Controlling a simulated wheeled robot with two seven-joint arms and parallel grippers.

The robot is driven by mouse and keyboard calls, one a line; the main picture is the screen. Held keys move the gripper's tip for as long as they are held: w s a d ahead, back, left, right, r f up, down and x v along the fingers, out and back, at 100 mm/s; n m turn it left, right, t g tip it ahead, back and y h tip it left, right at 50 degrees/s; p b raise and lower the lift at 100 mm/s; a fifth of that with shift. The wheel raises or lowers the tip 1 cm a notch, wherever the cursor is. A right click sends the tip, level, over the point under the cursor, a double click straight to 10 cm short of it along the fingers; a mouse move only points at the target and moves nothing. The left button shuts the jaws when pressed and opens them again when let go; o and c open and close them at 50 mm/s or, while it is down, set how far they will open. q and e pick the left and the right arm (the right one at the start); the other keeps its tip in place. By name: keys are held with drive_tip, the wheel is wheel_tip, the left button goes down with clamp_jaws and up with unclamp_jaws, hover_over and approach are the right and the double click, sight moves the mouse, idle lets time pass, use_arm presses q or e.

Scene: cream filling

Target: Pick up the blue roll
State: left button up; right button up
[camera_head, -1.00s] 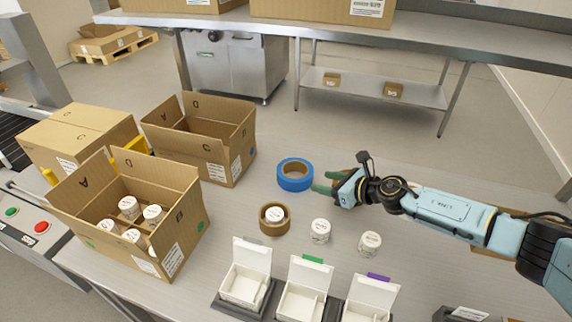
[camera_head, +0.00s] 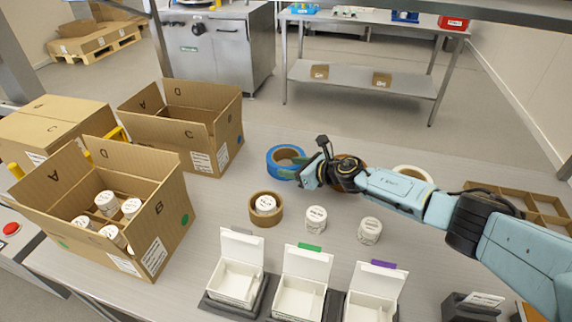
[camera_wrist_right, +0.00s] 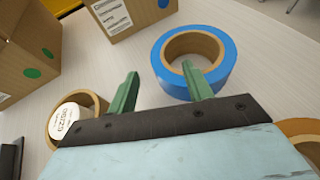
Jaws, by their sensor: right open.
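The blue roll (camera_head: 271,164) lies flat on the table behind the brown tape roll. In the right wrist view it (camera_wrist_right: 229,72) shows as a blue ring with a tan core. My right gripper (camera_head: 297,170) is open at the roll's right front side, with green fingers. In the wrist view one finger of the right gripper (camera_wrist_right: 160,72) overlaps the ring, and the other is outside it to the left. Contact and finger height cannot be told. My left gripper is not in view.
A brown tape roll (camera_head: 255,218) circles a white jar (camera_head: 266,204). Two more jars stand to its right. Open cartons (camera_head: 222,126) stand left, small white boxes (camera_head: 236,293) in front. A pale roll (camera_head: 410,170) lies behind my right arm. A divided tray (camera_head: 532,222) is at right.

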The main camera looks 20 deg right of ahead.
sight(279, 166)
drive_tip(key=b+x, duration=0.2)
drive_tip(key=x, duration=0.2)
drive_tip(key=shift+a, duration=0.1)
drive_tip(key=shift+w+a+f, duration=0.15)
drive_tip(key=shift+w, duration=0.15)
drive_tip(key=shift+w+a+b, duration=0.1)
drive_tip(key=shift+b, duration=0.25)
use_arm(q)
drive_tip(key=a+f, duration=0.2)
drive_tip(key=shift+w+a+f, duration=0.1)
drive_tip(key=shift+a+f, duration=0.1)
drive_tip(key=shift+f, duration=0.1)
use_arm(e)
clamp_jaws()
